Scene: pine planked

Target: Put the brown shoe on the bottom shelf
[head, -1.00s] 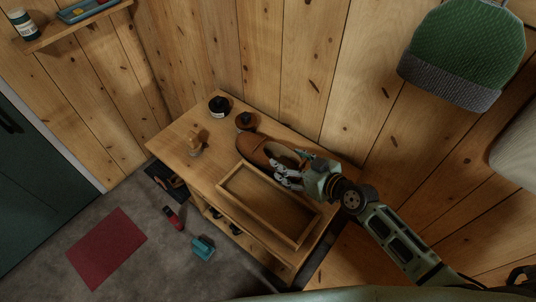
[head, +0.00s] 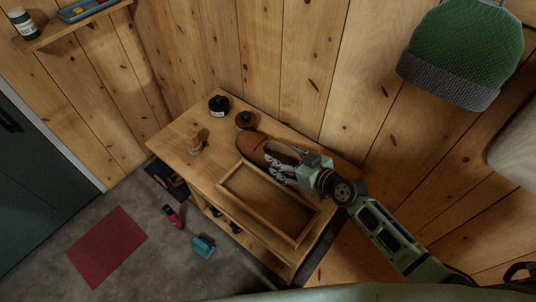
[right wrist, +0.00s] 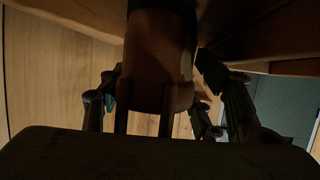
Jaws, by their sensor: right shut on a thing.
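The brown shoe (head: 250,146) is on top of the wooden bench (head: 185,140), behind the open tray, with its toe towards the upper left. My right gripper (head: 281,168) reaches in from the right and is shut on the shoe near its opening. In the right wrist view the shoe (right wrist: 160,60) fills the space between the fingers. I cannot tell whether the shoe is clear of the bench top. The shelves under the bench top show only as a narrow strip at the front, with dark items in them. My left gripper is not in view.
An empty wooden tray (head: 262,207) stands on the bench in front of the shoe. A black jar (head: 218,106), a dark round item (head: 245,120) and a small wooden item (head: 195,143) stand at the left. A red item (head: 172,216) and a teal item (head: 202,246) lie on the floor.

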